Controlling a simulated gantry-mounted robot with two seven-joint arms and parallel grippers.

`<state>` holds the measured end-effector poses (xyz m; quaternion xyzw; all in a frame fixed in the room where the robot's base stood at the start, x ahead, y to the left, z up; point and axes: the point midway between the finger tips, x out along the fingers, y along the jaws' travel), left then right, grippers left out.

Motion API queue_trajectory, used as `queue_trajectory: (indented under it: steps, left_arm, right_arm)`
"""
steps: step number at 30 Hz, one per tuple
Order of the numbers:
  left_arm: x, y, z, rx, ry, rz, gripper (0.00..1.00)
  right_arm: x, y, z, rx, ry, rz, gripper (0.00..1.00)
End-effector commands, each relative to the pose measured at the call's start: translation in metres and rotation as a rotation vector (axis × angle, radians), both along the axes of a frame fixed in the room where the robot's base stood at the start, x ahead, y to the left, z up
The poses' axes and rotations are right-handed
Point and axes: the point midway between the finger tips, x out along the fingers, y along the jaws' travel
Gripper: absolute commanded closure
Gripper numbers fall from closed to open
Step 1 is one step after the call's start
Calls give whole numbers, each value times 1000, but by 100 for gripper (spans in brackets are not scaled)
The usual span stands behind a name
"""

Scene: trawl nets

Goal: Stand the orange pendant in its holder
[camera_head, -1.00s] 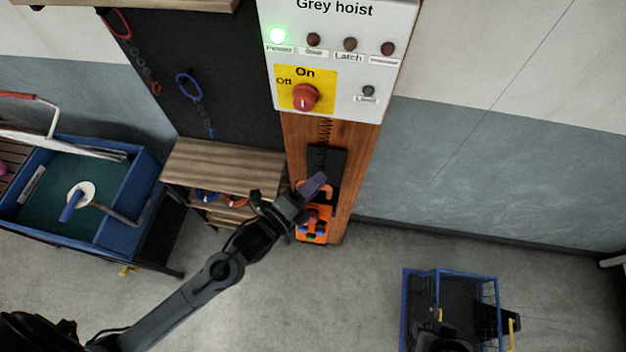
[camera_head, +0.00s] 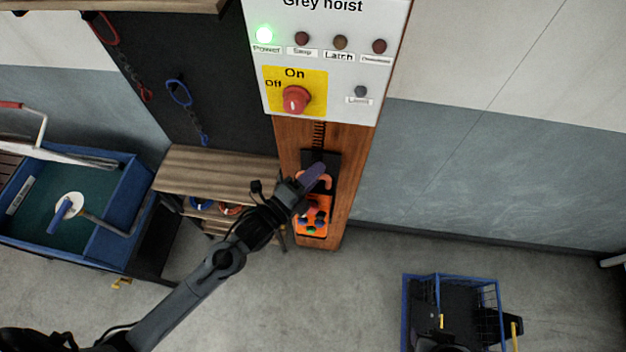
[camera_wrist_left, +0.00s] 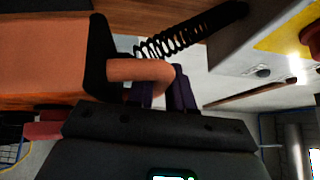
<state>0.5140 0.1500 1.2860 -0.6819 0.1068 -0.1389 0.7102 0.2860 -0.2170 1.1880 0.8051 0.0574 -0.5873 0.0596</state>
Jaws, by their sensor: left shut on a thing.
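The orange pendant (camera_head: 312,219), with several coloured buttons, hangs upright in front of the wooden post. My left gripper (camera_head: 313,177), with purple fingers, is shut on the orange loop at its top. The left wrist view shows the loop (camera_wrist_left: 138,69) between the fingers (camera_wrist_left: 170,90). A black holder (camera_head: 321,158) is on the post, behind the gripper and the pendant's top. Whether the pendant touches it cannot be told, since the gripper hides that part. My right gripper is not recognisable in view.
The Grey hoist panel (camera_head: 325,60) with its red knob is above. A coiled black cord (camera_wrist_left: 190,35) runs beside the loop. A wooden shelf (camera_head: 215,168) and a blue cart (camera_head: 120,225) stand at left. A blue wire basket (camera_head: 407,310) is on the floor at lower right.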

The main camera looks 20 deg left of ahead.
Motion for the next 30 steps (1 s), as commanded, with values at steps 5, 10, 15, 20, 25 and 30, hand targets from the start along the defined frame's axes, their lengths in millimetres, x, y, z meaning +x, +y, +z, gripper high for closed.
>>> queue_trajectory:
  steps: [5,10,15,20,25,30]
  left_arm:
    - [12,3,-3,-2,-8,2,100]
    - [21,6,-6,-3,-8,1,100]
    - [31,8,-10,-2,-8,1,100]
    - [40,11,-14,-1,-8,1,100]
    - [50,14,-16,-2,-7,2,100]
    - [61,16,-17,-3,-8,1,100]
  right_arm:
    - [1,0,-8,-1,-1,1,57]
    - [1,-1,-14,-6,-2,3,57]
    - [1,-3,-21,-10,-3,7,57]
    - [1,-3,-27,-10,-3,7,57]
    - [1,-2,-31,-10,-2,6,57]
    - [1,-2,-36,-6,-3,3,57]
